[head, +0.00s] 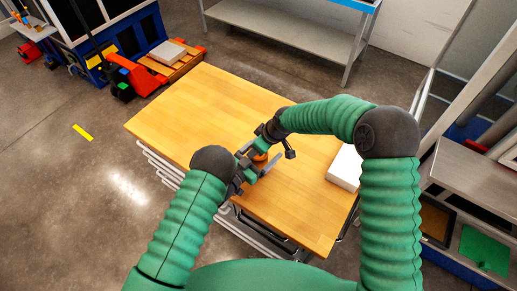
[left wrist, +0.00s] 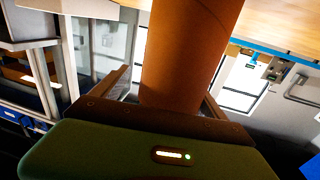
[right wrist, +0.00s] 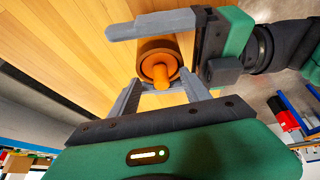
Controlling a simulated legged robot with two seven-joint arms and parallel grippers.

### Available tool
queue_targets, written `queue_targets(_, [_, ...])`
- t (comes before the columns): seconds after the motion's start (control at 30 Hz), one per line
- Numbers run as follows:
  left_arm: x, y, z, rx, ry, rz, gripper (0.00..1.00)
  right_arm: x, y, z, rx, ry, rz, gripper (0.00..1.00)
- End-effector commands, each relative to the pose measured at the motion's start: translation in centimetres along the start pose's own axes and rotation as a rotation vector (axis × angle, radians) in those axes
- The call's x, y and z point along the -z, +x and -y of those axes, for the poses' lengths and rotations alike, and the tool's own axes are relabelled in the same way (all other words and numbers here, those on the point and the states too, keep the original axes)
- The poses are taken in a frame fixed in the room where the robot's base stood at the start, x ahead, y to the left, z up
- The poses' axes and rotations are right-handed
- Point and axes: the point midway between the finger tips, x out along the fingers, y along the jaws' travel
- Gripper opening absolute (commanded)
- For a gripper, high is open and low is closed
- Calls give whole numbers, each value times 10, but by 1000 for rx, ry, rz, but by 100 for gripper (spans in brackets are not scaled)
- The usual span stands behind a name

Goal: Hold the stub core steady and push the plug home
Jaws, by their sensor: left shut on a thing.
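The stub core is an orange-brown cylinder (left wrist: 185,55) rising between my left gripper's fingers in the left wrist view. In the head view it is a small orange patch (head: 260,156), mostly hidden by the grippers. My left gripper (head: 257,160) is shut on the core above the table; one grey finger lies across it in the right wrist view. The plug (right wrist: 161,72), a short orange peg with a round flange, shows at the core's end facing my right gripper. My right gripper (right wrist: 162,86) is open, its fingertips on either side of the plug. Seating depth cannot be told.
The wooden table (head: 200,110) is clear at its left and back. A white block (head: 344,167) lies at its right edge. A steel bench (head: 280,28) stands behind, a red pallet truck (head: 140,80) at the back left.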

Motion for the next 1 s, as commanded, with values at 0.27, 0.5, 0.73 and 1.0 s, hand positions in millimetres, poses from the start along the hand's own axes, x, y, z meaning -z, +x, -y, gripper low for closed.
queue_targets(0.27, [-5, 3, -9, -19, -6, -6, 50, -23, 6, 12, 35, -3, 51, 58])
queue_targets(0.5, [-4, -2, -9, -11, -1, 1, 39, -19, -65, 11, 27, 2, 40, 58])
queue_targets(0.73, [-4, -3, -7, -8, -1, 5, 39, -14, -111, 10, 26, 4, 35, 58])
queue_targets(1.0, [-2, -4, -6, -6, 0, 4, 38, -12, -120, 12, 27, 3, 34, 58])
